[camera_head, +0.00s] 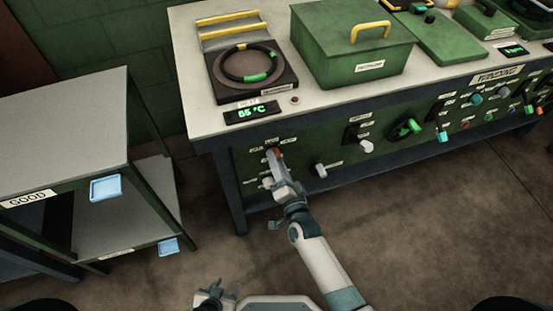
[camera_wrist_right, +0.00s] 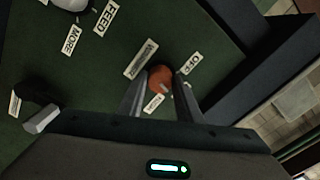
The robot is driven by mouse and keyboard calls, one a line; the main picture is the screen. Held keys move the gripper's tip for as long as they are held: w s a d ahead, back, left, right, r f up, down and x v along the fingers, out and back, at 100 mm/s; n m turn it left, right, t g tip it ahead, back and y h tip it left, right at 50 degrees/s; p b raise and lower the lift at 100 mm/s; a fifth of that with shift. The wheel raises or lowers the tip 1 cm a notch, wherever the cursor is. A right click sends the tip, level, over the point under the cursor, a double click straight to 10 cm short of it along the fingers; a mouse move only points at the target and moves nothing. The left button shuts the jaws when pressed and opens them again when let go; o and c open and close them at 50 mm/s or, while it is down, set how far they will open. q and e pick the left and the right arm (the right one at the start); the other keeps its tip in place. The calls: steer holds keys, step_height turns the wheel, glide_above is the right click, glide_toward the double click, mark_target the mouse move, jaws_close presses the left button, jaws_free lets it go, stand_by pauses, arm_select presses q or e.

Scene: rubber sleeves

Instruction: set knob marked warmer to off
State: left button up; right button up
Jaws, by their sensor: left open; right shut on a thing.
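The warmer knob (camera_wrist_right: 160,77) is a round orange-brown knob on the green front panel, with small white labels around it, one reading OFF (camera_wrist_right: 191,63). My right gripper (camera_wrist_right: 161,90) is shut on this knob, one finger on each side. In the head view my right gripper (camera_head: 275,161) reaches the left end of the panel, and a bit of orange shows at its tips. Which label the knob points to cannot be told. My left gripper (camera_head: 213,294) is open and empty at the bottom, away from the bench.
On the bench (camera_head: 195,105) a display (camera_head: 252,112) reads 85 °C, in front of a black ring on a hotplate (camera_head: 225,87). A white-tipped knob (camera_head: 319,170) sits just right of my right gripper. A shelf marked GOOD (camera_head: 70,115) stands left.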

arm_select(q)
steer(key=shift+s+a+f+p, duration=0.1)
steer(key=shift+s+p, duration=0.5)
steer(key=shift+s, duration=0.15)
steer(key=shift+s+a+f+p, duration=0.1)
steer(key=shift+s+p, duration=0.5)
steer(key=shift+s, duration=0.1)
arm_select(e)
steer(key=shift+n, duration=6.1)
steer(key=o, duration=1)
steer(key=shift+o, duration=0.2)
steer(key=shift+s, duration=0.1)
